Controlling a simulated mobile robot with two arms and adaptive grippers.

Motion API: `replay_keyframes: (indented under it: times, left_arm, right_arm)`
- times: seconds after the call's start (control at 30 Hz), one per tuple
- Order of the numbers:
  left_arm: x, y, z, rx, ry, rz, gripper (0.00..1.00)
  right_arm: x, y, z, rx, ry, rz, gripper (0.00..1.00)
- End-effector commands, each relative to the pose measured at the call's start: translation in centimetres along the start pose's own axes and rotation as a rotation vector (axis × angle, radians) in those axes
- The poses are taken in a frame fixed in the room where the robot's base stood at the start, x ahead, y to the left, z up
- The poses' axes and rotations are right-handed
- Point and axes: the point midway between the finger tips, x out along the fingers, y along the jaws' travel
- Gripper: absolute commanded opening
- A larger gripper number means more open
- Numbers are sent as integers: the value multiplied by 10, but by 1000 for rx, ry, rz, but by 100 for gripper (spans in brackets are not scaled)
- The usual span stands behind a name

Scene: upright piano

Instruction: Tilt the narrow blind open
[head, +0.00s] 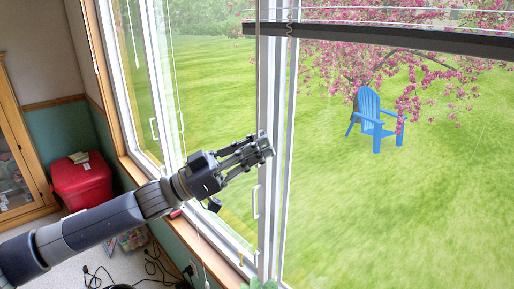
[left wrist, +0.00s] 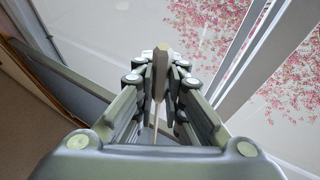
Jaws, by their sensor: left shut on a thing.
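My left gripper (head: 263,149) reaches in from the left and is in front of the white window post. In the left wrist view its fingers (left wrist: 162,65) are closed on a slim tan handle (left wrist: 161,62), with a thin pale cord or rod (left wrist: 155,130) running from it. In the head view the fingers hide this handle. A dark blind rail (head: 390,42) crosses the top of the wide right window. I cannot clearly make out the narrow blind's slats. My right gripper is not in view.
White window frames (head: 273,80) stand close around my left gripper. A red box (head: 81,182) sits by the teal wall, next to a wooden cabinet (head: 22,165). Black cables (head: 157,265) lie on the floor. A blue chair (head: 374,120) is outside on the lawn.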

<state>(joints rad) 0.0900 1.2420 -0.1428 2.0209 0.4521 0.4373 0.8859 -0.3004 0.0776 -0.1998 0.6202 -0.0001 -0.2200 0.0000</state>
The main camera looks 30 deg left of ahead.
Motion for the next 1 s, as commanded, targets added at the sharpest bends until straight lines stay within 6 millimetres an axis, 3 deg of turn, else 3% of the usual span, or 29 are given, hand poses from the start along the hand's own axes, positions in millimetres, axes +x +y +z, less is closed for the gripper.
replay_keyframes:
  times: [0.7, 0.73, 0.8, 1.0]
  left_arm:
    - [0, 0, 0, -20, 1, 47, 0]
    - [0, 0, 0, -20, 1, 47, 15]
    - [0, 0, 0, -20, 1, 47, 31]
    - [0, 0, 0, -20, 0, 47, 31]
  right_arm:
    - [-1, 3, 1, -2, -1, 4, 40]
    - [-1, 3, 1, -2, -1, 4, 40]
    - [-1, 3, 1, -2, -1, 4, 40]
    - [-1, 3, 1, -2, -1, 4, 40]
